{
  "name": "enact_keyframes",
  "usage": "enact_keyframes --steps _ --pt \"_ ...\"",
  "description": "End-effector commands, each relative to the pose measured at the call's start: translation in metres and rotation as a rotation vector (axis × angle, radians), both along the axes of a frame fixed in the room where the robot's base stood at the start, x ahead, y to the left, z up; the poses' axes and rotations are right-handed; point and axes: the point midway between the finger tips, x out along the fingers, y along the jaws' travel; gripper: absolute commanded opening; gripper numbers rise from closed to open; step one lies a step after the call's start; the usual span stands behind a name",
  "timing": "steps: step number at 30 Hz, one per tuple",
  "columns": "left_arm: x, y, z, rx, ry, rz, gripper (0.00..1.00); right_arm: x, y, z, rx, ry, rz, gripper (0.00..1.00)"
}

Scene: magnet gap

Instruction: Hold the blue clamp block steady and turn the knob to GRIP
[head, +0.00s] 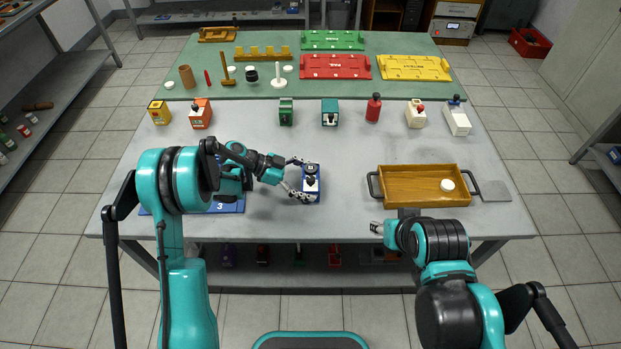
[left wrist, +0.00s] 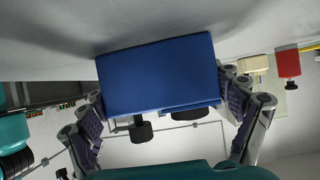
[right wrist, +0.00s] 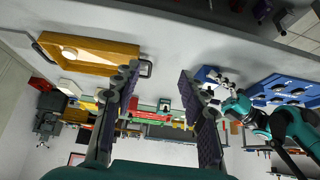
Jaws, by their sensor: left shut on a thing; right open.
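The blue clamp block (head: 318,189) stands on the grey table near the middle of the front. Its top has a white face and a dark knob (head: 311,169); the knob's setting is too small to read. My left gripper (head: 302,178) is shut on the block from the left side. In the left wrist view the block (left wrist: 158,75) sits between the fingers, with dark knobs (left wrist: 141,131) at its lower edge. My right gripper (head: 376,227) is open and empty by the front edge; its spread fingers show in the right wrist view (right wrist: 158,85).
A wooden tray (head: 420,199) with a white round piece (head: 447,185) stands to the right. A blue numbered board (head: 230,208) lies under my left arm. Several coloured blocks, including a green one (head: 286,112), line the table behind. Room between block and tray is clear.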

Motion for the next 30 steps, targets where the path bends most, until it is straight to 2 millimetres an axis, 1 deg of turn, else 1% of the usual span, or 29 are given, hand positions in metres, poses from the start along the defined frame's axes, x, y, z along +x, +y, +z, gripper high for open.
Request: enact_keyframes --steps 5,9,15,20,24,27,30 --pt "0.000 0.000 0.000 0.001 0.000 -0.001 0.56 0.031 0.017 0.027 0.041 0.082 -0.026 0.43" --pt "0.000 0.000 0.000 0.001 0.000 -0.001 0.56 0.063 0.036 0.047 0.076 0.171 -0.062 0.43" --pt "0.000 0.000 0.000 0.001 0.000 -0.001 0.56 0.111 0.070 0.063 0.107 0.299 -0.121 0.43" --pt "0.000 0.000 0.000 0.001 0.000 0.000 0.56 0.147 0.101 0.066 0.115 0.400 -0.173 0.43" --pt "0.000 0.000 0.000 0.001 0.000 0.000 0.56 0.175 0.130 0.061 0.111 0.479 -0.223 0.43" --pt "0.000 0.000 0.000 0.001 0.000 0.000 0.56 0.189 0.148 0.055 0.104 0.527 -0.253 0.43" --pt "0.000 0.000 -0.001 0.002 0.000 0.000 0.56 0.200 0.162 0.050 0.097 0.560 -0.278 0.43"
